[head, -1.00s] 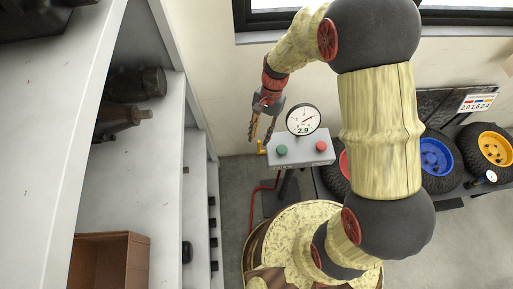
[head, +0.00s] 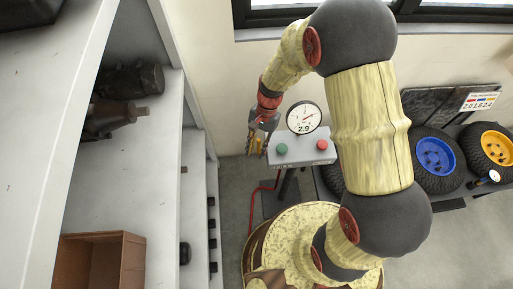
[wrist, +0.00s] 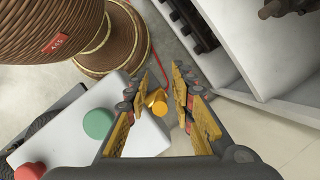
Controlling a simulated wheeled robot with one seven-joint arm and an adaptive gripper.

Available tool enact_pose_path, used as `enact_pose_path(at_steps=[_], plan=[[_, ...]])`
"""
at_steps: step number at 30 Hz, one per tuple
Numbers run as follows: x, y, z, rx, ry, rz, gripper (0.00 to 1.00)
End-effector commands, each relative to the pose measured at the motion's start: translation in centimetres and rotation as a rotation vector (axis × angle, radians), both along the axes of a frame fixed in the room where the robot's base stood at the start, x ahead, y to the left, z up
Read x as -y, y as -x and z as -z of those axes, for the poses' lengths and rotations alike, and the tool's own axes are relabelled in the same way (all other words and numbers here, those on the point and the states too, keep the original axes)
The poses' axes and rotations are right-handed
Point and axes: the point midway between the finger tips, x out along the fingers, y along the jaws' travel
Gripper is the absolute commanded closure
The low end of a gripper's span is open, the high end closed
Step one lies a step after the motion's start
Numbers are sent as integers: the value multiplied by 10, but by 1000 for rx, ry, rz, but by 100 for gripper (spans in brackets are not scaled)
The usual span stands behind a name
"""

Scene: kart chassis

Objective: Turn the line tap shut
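The line tap shows in the wrist view as a small yellow-orange knob (wrist: 157,102) at the side of a grey control box (wrist: 130,146). My gripper (wrist: 169,72) has its two fingers apart, one on each side of the knob, with a gap visible around it. In the head view my gripper (head: 257,145) is at the left end of the control box (head: 303,151) and hides the tap. The box carries a green button (head: 281,149), a red button (head: 322,145) and a round gauge (head: 304,118) reading 2.9.
Grey shelving (head: 150,180) with dark parts stands close on the left. A brown open box (head: 128,265) sits on it. Wheels with blue (head: 435,157) and yellow (head: 497,146) rims lie on the right. A red hose (head: 250,208) runs below the control box.

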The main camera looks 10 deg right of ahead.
Motion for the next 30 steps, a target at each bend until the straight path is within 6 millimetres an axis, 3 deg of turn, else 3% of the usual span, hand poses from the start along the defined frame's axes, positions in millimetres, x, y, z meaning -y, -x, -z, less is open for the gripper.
enact_pose_path(at_steps=[12,30], plan=[[0,0,0,0,0,0,100],[0,0,0,-1,1,0,100]])
